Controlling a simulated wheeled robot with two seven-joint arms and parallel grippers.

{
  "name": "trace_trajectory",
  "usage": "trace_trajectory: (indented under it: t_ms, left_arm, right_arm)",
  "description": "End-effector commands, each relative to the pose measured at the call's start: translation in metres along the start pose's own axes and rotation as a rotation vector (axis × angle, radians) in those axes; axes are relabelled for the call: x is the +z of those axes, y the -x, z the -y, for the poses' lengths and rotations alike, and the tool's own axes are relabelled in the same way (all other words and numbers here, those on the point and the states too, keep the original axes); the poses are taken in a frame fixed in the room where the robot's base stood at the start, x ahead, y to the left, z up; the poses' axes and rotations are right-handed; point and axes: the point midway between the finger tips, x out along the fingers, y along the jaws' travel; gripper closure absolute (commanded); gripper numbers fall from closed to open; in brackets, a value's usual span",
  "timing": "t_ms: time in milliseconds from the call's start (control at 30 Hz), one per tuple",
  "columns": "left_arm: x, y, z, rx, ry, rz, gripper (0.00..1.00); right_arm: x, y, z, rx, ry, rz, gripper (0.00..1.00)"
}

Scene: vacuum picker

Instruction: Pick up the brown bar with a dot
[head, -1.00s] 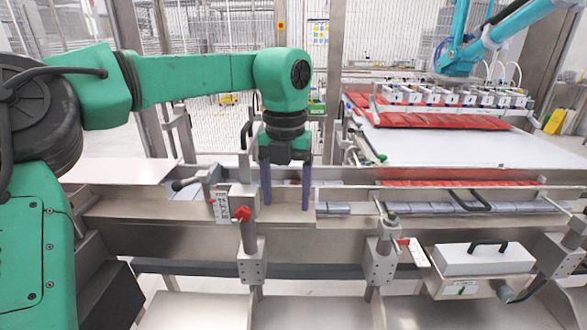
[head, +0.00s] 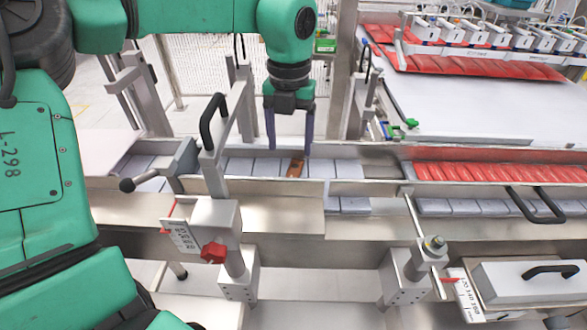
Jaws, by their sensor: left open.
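The brown bar (head: 295,168) lies in the metal channel among a row of pale grey-blue bars (head: 267,167). A small mark shows on its top, too small to make out as a dot. My left gripper (head: 290,146) points down just above the brown bar. Its two dark fingers are apart, one to each side of the bar as seen here, with nothing visible between them. I cannot tell whether the fingertips touch the neighbouring bars. My right gripper is not in view.
Metal channel walls (head: 270,213) run in front of the bars. A post with a black handle (head: 212,122) stands left of my left gripper. Red wrapped bars (head: 490,172) fill the channel at the right. A white belt (head: 470,110) lies behind it.

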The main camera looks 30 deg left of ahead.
Motion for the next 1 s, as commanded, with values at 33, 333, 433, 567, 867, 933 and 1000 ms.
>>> trace_trajectory:
  t_ms: [33,333,433,567,867,933,1000]
  left_arm:
    - [-0.001,-0.011,-0.001,0.0,0.0,-0.006,0.25]
    - [-0.002,-0.056,0.0,0.0,0.001,-0.005,0.25]
    - [-0.002,-0.077,0.0,0.001,0.001,-0.005,0.25]
    - [-0.001,-0.092,0.001,-0.002,0.003,0.0,0.25]
    - [-0.001,-0.093,0.001,-0.002,0.003,0.002,0.75]
    - [-0.001,-0.093,0.001,-0.001,0.003,0.002,1.0]
    - [-0.001,-0.093,0.001,-0.001,0.003,0.002,1.0]
  right_arm:
    - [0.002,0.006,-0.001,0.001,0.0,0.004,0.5]
    - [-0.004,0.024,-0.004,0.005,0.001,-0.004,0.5]
    - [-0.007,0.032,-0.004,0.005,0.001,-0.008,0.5]
    - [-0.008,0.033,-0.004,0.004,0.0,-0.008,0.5]
    - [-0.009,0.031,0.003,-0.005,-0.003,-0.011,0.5]
    - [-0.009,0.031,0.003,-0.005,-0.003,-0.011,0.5]
    - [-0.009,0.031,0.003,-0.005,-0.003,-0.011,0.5]
